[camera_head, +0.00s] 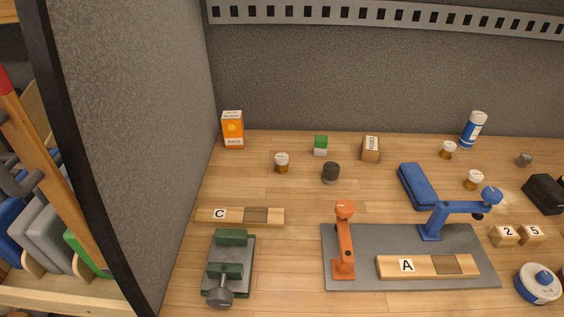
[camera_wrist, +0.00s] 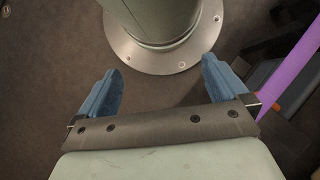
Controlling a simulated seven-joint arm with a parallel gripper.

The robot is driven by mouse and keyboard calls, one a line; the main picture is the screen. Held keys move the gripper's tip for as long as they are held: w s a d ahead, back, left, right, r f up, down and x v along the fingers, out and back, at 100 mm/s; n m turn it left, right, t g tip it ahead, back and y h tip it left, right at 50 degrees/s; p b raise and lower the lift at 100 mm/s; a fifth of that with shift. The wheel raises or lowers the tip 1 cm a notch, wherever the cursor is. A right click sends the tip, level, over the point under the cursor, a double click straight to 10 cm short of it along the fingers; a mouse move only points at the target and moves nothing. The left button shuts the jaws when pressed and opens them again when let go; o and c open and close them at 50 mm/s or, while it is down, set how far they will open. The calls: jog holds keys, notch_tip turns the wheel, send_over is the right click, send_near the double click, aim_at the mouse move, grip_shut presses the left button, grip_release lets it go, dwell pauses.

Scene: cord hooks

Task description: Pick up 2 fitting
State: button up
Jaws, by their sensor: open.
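In the head view, a small wooden block marked 2 (camera_head: 504,235) sits on the bench at the right. It is beside a similar block marked 5 (camera_head: 531,234), just right of the grey mat; I cannot tell if the two touch. My gripper (camera_wrist: 162,85) shows only in the wrist view, with its two blue fingers wide apart and nothing between them. It is over a dark floor near a round metal base plate, away from the bench objects. My gripper is not visible in the head view.
A blue clamp arm (camera_head: 455,210) stands left of the blocks, and a round glue tin (camera_head: 538,283) stands below them. A black case (camera_head: 545,193) lies behind. An orange post (camera_head: 344,240) and board A (camera_head: 428,266) are on the grey mat (camera_head: 365,288).

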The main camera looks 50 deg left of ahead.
jog(key=c, duration=0.5)
